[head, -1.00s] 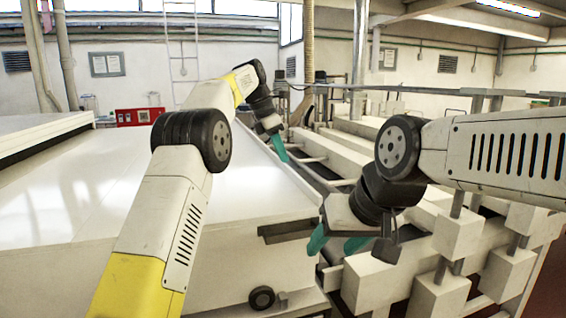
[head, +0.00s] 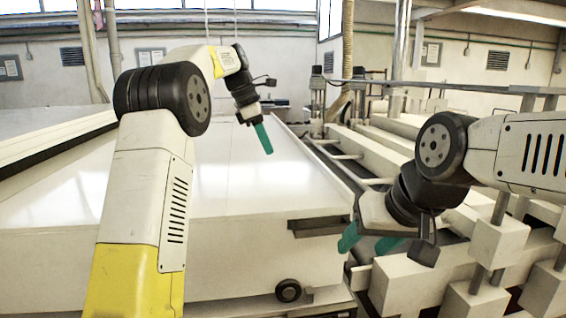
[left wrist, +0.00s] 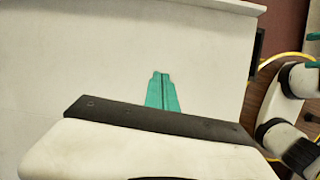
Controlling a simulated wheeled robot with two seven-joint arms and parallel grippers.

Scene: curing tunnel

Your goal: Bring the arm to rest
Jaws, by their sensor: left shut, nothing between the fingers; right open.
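My left arm (head: 145,190) rises from the bottom left of the head view and bends over the white machine top. My left gripper (head: 263,138) has teal fingers that are shut and empty, pointing down above the glossy white surface (head: 235,185). In the left wrist view the left gripper's teal fingers (left wrist: 161,92) lie together against a plain pale surface. My right gripper (head: 368,242) hangs at the right of the head view, its teal fingers apart and empty. It is close to the front right corner of the white machine and the pale frame.
A pale frame of beams and blocks (head: 497,245) fills the right side. A dark bracket (head: 318,226) sticks out at the machine's front right corner, above a round black knob (head: 288,291). Posts (head: 317,105) stand farther back. The air above the white top looks clear.

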